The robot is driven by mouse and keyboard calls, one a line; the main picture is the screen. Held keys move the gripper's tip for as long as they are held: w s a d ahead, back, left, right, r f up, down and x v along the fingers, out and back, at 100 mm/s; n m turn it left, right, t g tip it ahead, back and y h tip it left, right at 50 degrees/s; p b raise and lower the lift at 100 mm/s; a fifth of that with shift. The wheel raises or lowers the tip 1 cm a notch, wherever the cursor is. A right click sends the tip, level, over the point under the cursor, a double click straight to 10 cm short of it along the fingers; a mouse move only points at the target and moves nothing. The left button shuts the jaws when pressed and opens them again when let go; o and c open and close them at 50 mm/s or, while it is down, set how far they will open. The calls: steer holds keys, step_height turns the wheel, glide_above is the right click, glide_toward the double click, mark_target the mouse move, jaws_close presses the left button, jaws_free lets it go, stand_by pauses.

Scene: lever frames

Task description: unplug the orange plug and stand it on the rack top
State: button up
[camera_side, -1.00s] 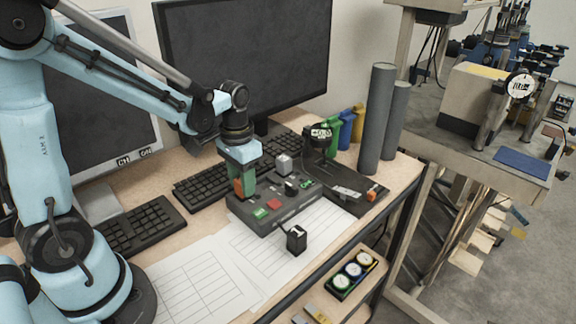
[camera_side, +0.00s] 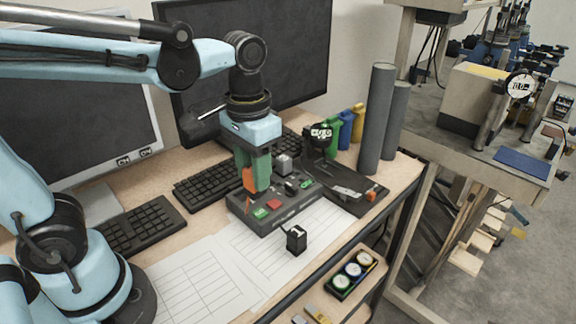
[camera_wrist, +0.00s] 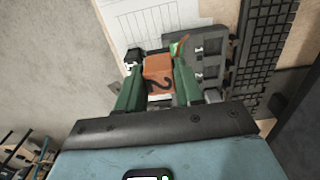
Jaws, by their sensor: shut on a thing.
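The orange plug (camera_side: 249,180) is between the green fingers of my gripper (camera_side: 253,178), which is shut on it. In the wrist view the plug (camera_wrist: 158,70) shows a dark "2" mark, with a green finger on each side. The plug is over the left back part of a dark grey box (camera_side: 285,219) with coloured labels and small blocks on top. I cannot tell whether its lower end is clear of the box. No surface is clearly marked as the rack top.
A black stand (camera_side: 349,188) with a dial is to the right. Keyboards (camera_side: 139,228) lie behind and left. Grey cylinders (camera_side: 377,120) stand at the back right. The front paper is mostly clear.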

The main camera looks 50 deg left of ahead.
steer(key=shift+s+d+r, duration=0.15)
steer(key=shift+d+r, duration=0.2)
steer(key=shift+r, duration=0.9)
steer(key=w+d+f, duration=0.2)
steer(key=w+d, duration=0.2)
steer(key=d, duration=0.3)
steer(key=w+d+f, duration=0.3)
steer(key=d, duration=0.4)
steer(key=w+a+f, duration=0.4)
steer(key=w+a, duration=0.1)
steer(key=w+a+f, duration=0.2)
steer(key=w+a, duration=0.1)
steer(key=shift+a+f, duration=0.15)
steer(key=shift+f, duration=2.15)
